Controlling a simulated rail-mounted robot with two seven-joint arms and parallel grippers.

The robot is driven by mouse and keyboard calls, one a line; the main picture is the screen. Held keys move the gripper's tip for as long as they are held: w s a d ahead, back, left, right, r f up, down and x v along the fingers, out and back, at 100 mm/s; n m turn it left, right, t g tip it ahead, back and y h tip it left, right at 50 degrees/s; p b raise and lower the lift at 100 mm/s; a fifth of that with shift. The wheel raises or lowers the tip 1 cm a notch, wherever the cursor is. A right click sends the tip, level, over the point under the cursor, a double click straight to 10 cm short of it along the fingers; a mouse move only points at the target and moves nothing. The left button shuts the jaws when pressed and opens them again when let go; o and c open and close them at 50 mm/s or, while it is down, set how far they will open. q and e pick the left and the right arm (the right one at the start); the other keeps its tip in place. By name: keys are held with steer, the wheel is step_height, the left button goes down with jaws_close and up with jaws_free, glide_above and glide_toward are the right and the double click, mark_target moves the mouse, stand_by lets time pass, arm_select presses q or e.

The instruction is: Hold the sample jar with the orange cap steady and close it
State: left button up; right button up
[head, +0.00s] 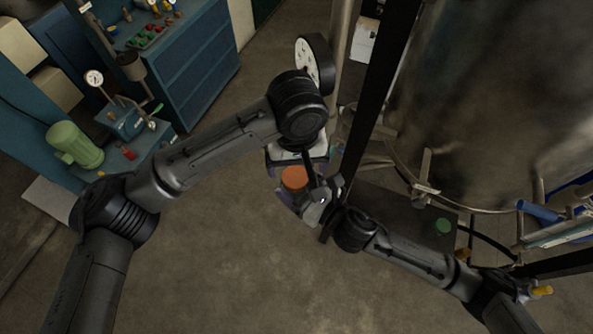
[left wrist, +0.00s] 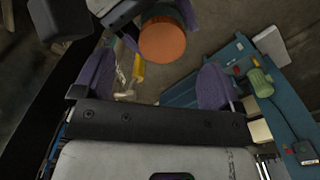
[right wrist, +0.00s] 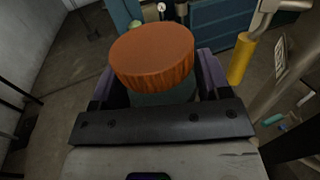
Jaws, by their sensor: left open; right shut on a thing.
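The sample jar (right wrist: 165,95) has a wide orange cap (right wrist: 153,55) on its top; I cannot tell how tightly it sits. My right gripper (right wrist: 157,84) is shut on the jar body, below the cap. In the head view the orange cap (head: 294,178) shows at the centre, beside my right gripper (head: 306,204). My left gripper (left wrist: 155,78) is open, with its purple fingers apart. The cap (left wrist: 162,41) appears beyond and between those fingers, with no contact visible.
A blue bench with a green motor (head: 75,145) stands at left, and a blue cabinet (head: 185,60) behind. A large metal tank (head: 500,90) and dark post (head: 378,90) stand at right. A yellow-sleeved pipe (right wrist: 242,58) is near the jar in the right wrist view. The front floor is clear.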

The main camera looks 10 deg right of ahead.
arm_select(q)
step_height(320, 180, up, 6)
steer(key=shift+r, duration=0.25)
arm_select(e)
steer(key=shift+d+f, duration=0.1)
steer(key=shift+f, duration=0.05)
arm_select(q)
steer(key=shift+w+a+f, duration=0.15)
stand_by(0.5)
